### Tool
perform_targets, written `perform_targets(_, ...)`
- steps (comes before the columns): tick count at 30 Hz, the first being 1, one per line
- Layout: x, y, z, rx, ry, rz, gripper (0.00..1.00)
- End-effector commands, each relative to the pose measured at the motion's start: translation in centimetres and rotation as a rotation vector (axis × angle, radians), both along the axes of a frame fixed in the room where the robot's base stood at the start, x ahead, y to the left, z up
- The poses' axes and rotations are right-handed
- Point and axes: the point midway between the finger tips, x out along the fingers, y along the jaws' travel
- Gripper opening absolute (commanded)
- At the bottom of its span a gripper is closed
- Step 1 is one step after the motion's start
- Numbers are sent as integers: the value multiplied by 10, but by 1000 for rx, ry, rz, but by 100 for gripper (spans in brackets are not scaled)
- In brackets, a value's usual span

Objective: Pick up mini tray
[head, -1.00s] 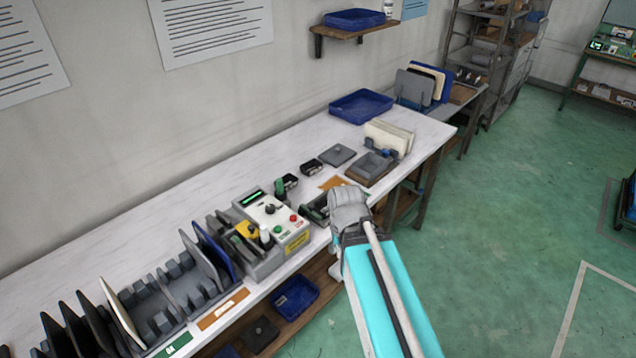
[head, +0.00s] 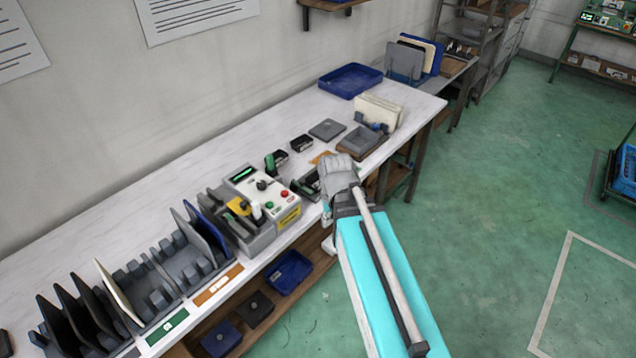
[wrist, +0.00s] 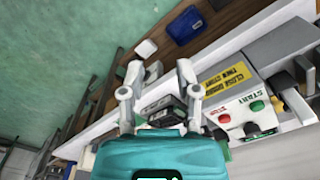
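My gripper (head: 338,172) reaches over the front edge of the white bench; in the wrist view (wrist: 160,72) its two fingers are apart with nothing gripped. Small dark holders (wrist: 166,112) lie beyond and between the fingers, partly hidden by my wrist. In the head view a dark holder with green parts (head: 308,184) sits just left of my gripper. I cannot tell which one is the mini tray.
A control box with buttons (head: 268,195) stands left of my gripper. A rack of upright panels (head: 165,275) fills the bench's near left. A blue tray (head: 350,80) and cream panels (head: 380,108) stand farther back. Blue bins (head: 289,270) sit on the lower shelf.

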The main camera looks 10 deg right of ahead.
Motion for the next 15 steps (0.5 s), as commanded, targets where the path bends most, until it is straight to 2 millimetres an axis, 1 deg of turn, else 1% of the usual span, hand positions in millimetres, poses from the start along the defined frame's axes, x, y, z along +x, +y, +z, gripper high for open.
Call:
perform_targets(1, 15, -1, 2, 3, -3, -32, 46)
perform_targets(5, 52, -6, 7, 14, -13, -156, 46)
perform_targets(8, 88, -11, 11, 26, -22, -284, 46)
perform_targets(12, 142, -21, 17, 48, -34, -480, 46)
perform_targets(15, 176, -28, 21, 64, -40, -614, 46)
